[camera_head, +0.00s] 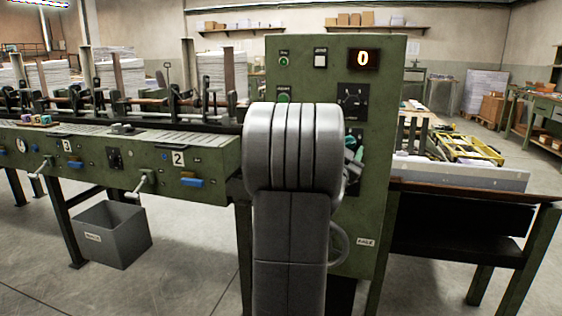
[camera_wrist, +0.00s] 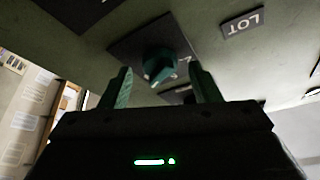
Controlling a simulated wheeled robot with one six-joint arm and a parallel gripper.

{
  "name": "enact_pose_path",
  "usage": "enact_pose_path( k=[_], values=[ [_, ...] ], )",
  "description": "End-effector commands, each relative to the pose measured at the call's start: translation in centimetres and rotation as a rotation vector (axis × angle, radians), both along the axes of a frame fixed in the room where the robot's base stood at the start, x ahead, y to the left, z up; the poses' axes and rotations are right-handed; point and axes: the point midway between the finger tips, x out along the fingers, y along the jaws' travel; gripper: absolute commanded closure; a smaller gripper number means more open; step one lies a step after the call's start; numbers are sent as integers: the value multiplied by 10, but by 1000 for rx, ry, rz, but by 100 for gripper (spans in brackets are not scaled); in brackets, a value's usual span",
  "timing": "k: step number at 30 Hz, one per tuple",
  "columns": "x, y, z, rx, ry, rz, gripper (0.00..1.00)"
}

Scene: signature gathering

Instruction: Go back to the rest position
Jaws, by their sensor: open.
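My gripper (camera_wrist: 162,76) is open, with its two green fingers apart and nothing held between them. In the wrist view a teal rotary knob (camera_wrist: 162,66) on a dark plate shows between and beyond the fingertips, with a visible gap on both sides. A "LOT" label (camera_wrist: 243,22) is on the same panel. In the head view my grey arm stands in front of the green control cabinet (camera_head: 300,52) and hides part of its face. The gripper end is mostly hidden behind the arm there, close to the cabinet's front.
A green machine bench (camera_head: 215,158) runs left, with a grey bin (camera_head: 122,240) below. A dark table (camera_head: 470,200) stands right. Open floor lies in front.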

Motion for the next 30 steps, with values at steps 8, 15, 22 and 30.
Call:
enact_pose_path(
  k=[8, 15, 22, 30],
  values=[
    [0, -2, 3, -240, 73, -1, 43],
    [-1, -3, 3, -445, 134, 0, 43],
    [-34, 8, -16, -457, 133, 2, 43],
    [-57, 14, -25, -455, 132, 1, 43]
  ],
)
